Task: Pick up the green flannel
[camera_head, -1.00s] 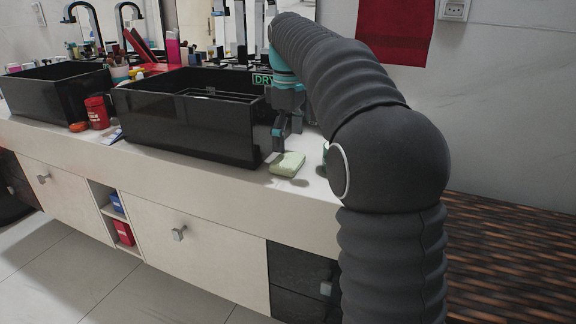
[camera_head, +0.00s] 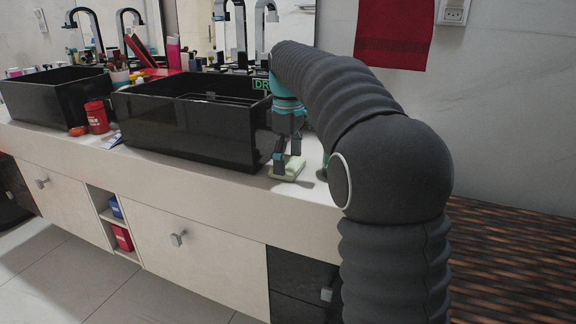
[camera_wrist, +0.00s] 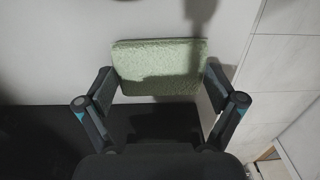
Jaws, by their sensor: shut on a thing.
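The green flannel (camera_head: 289,168) is a pale green, folded, fluffy block on the white counter, just right of the nearer black sink. In the wrist view the flannel (camera_wrist: 160,66) lies between the two fingers, which touch its left and right edges. My gripper (camera_head: 287,170) points down at it and is shut on it; the wrist view also shows my gripper (camera_wrist: 160,88). The flannel appears to rest on the counter still, and the gripper hides part of it in the head view.
The nearer black sink (camera_head: 185,130) stands close to the left of my gripper. A red tub (camera_head: 97,117) and an orange item (camera_head: 77,131) sit between the two sinks. A red towel (camera_head: 393,35) hangs on the wall. The counter's front edge is near the flannel.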

